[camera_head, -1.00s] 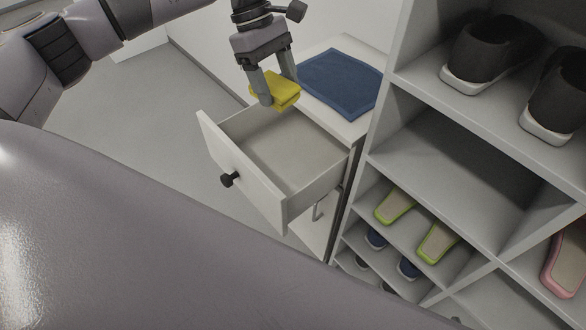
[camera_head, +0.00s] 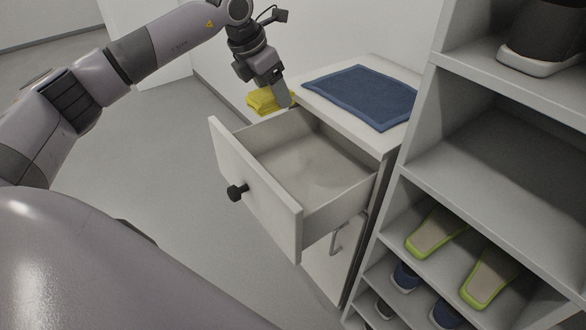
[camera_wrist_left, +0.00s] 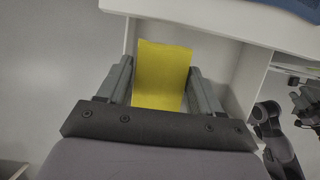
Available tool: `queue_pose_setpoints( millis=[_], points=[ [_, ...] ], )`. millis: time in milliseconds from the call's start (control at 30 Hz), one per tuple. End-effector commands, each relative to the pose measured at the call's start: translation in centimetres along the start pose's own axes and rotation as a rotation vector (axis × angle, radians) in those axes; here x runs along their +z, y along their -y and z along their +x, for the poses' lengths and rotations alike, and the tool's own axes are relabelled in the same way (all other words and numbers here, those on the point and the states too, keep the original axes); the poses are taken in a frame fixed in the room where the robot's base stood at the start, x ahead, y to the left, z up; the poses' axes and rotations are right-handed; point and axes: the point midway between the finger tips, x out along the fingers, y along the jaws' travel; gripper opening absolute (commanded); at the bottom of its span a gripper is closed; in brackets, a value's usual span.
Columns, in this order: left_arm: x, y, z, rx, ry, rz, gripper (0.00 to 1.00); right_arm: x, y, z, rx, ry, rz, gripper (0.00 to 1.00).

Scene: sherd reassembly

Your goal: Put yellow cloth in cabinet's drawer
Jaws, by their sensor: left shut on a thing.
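The yellow cloth (camera_head: 264,101) is a small folded bundle, held up beside the far left corner of the drawer. My left gripper (camera_head: 284,98) is shut on it. In the left wrist view the cloth (camera_wrist_left: 161,74) shows between the two fingers (camera_wrist_left: 160,85). The cabinet's top drawer (camera_head: 256,205) is pulled out, and its visible inside is empty. My right gripper cannot be made out in either view.
A blue cloth (camera_head: 361,96) lies flat on the white cabinet top (camera_head: 398,135). A shelf unit (camera_head: 470,170) with shoes and green-edged slippers (camera_head: 436,232) stands close on the right. Grey floor (camera_head: 150,180) is clear on the left.

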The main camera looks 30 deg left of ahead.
Motion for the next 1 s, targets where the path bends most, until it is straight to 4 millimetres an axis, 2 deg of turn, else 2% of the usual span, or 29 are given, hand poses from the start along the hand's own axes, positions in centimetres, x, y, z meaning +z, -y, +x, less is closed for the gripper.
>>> queue_pose_setpoints(
  millis=[33, 200, 400, 633, 833, 1000],
  points=[
    [-0.8, 0.0, 1.6, -0.001, -0.007, 0.0, 0.31, 0.1, 0.1, 0.2, -0.002, -0.006, -0.002, 0.43],
    [-2.6, 0.0, 5.9, -0.003, -0.006, 0.001, 0.31, 0.1, 0.6, 0.4, -0.012, -0.015, -0.011, 0.43],
    [-4.2, 0.0, 9.9, -0.002, -0.004, 0.002, 0.31, -0.4, 1.2, 0.6, -0.025, -0.033, -0.02, 0.43],
    [-5.0, 0.1, 11.7, -0.003, -0.004, 0.003, 0.31, -1.1, 1.7, 0.6, -0.035, -0.053, -0.024, 0.43],
    [-6.4, 0.1, 15.0, -0.004, -0.006, 0.002, 0.31, -0.9, 1.8, 1.0, -0.037, -0.058, -0.031, 0.43],
    [-6.9, 0.1, 16.4, -0.003, -0.002, 0.003, 0.31, -1.8, 2.0, 0.9, -0.042, -0.077, -0.037, 0.43]
  ],
)
